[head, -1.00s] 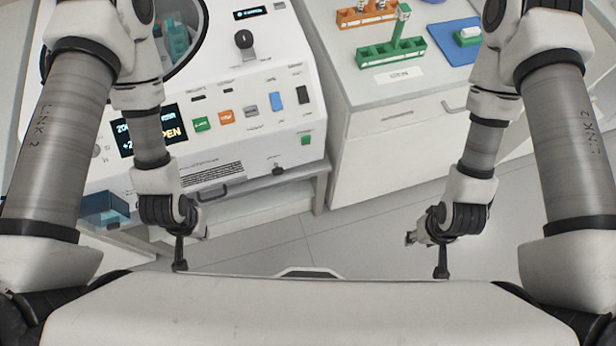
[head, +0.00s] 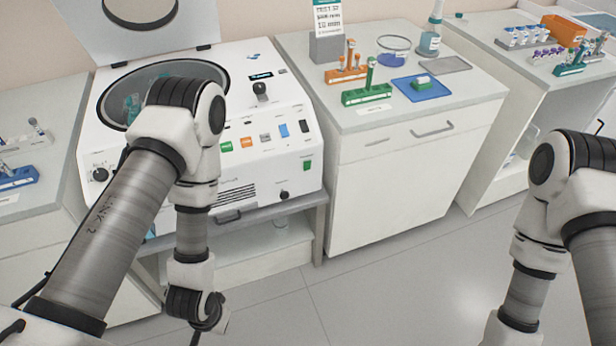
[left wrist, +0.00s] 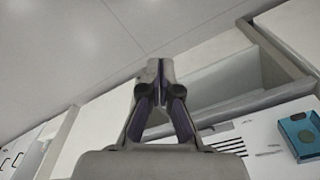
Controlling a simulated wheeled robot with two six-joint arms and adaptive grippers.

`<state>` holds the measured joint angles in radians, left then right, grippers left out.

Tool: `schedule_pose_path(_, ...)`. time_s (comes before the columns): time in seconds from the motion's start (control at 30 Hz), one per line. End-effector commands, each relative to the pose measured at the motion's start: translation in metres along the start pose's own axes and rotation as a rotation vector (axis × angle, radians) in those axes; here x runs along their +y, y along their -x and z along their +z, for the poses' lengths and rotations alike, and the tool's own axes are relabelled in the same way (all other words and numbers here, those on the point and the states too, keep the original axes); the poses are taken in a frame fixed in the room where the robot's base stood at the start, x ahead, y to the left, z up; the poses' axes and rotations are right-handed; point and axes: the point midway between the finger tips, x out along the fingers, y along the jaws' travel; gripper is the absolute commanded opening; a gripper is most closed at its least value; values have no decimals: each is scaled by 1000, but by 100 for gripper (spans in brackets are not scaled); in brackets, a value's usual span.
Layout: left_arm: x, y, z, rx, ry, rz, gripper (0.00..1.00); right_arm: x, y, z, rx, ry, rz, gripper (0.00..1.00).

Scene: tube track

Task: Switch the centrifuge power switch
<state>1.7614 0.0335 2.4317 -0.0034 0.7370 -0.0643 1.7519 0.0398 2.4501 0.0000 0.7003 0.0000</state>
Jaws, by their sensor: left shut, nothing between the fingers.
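The white centrifuge (head: 235,200) stands on a low bench at left, its lid (head: 170,30) raised and its round chamber partly behind my left arm. Its front panel has a green (head: 226,147), an orange, a grey and a blue button, and a dark rocker (head: 304,127) at the right. A small green switch (head: 307,165) sits lower right; which one is the power switch I cannot read. My left gripper (left wrist: 161,68) is shut and empty, below and in front of the centrifuge, apart from it. My right gripper is outside the head view.
A white cabinet (head: 400,190) right of the centrifuge carries tube racks, a blue mat (head: 422,88) and a bottle. Another bench (head: 540,80) stands further right. A teal box (left wrist: 302,134) shows in the left wrist view. The floor in front is clear.

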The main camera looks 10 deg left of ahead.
Motion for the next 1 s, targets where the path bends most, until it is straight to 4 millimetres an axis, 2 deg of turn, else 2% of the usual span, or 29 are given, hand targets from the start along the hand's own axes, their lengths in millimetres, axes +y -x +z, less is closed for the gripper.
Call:
schedule_pose_path(0.03,0,-30,-20,67,-67,-4,0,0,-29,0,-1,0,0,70)
schedule_pose_path(0.07,1,-43,-37,121,-126,-11,0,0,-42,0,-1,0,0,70)
schedule_pose_path(0.1,2,-62,-64,211,-224,-27,0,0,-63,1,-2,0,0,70)
schedule_pose_path(0.17,5,-88,-114,371,-397,-73,0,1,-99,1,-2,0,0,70)
schedule_pose_path(0.2,9,-102,-150,491,-526,-123,0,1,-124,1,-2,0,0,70)
schedule_pose_path(0.23,12,-109,-177,580,-624,-172,0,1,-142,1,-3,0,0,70)
schedule_pose_path(0.3,23,-116,-237,784,-843,-319,0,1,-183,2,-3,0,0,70)
schedule_pose_path(0.4,40,-105,-306,1036,-1106,-592,0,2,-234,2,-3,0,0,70)
schedule_pose_path(0.5,57,-82,-348,1207,-1274,-875,0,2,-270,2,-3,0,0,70)
schedule_pose_path(0.6,68,-58,-368,1297,-1354,-1084,0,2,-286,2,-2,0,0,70)
schedule_pose_path(0.7,73,-42,-375,1329,-1384,-1186,0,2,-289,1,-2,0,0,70)
schedule_pose_path(1.0,73,-37,-376,1328,-1389,-1198,0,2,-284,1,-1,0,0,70)
